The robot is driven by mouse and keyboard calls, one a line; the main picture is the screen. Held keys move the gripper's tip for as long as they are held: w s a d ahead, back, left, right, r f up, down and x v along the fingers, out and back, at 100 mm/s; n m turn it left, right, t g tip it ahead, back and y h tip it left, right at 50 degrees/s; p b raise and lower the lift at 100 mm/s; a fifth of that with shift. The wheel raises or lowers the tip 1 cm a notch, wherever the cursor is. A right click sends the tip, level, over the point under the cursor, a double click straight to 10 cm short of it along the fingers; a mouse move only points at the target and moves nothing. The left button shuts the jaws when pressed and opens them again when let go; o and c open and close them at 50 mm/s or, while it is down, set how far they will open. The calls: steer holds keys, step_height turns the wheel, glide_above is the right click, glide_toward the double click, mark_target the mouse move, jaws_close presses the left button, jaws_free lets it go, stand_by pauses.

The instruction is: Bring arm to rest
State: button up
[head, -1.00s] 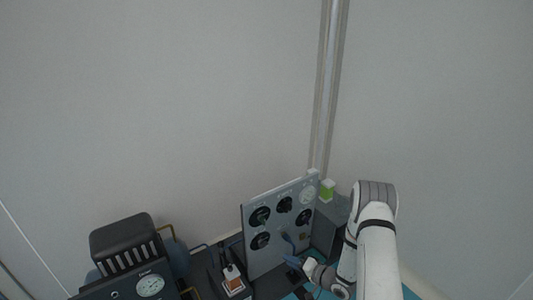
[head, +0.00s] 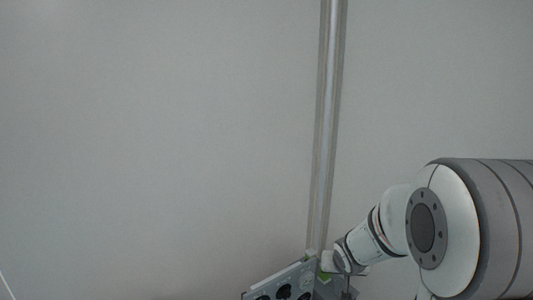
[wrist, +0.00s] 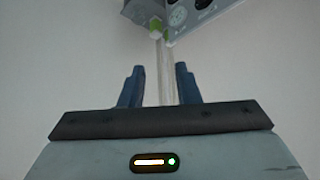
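My gripper (wrist: 159,86) shows in the wrist view with its two blue fingers apart. Nothing is between them; only the wall and the pale corner strip show behind the gap. In the head view my white and grey arm fills the lower right, with its wrist end near the bottom of the corner strip. I cannot make out the fingers clearly there.
A grey panel with black dials (head: 284,291) is cut by the bottom edge of the head view, just left of my wrist. The panel also shows at the top of the wrist view (wrist: 205,17). A pale vertical strip (head: 326,120) runs up the bare wall.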

steer(key=s+a+r+n+g+p, duration=0.1)
steer(key=s+r+p, duration=0.3)
steer(key=s+r, duration=0.4)
steer(key=s+a+r+g+y+p, duration=0.1)
steer(key=s+a+r+g+p, duration=0.2)
steer(key=s+r, duration=0.6)
steer(key=s+p, duration=0.1)
steer(key=s, duration=0.6)
steer(key=shift+a+r+n+g, duration=0.25)
steer(key=shift+n+g, duration=0.05)
steer(key=shift+n, duration=0.1)
steer(key=shift+f, duration=0.1)
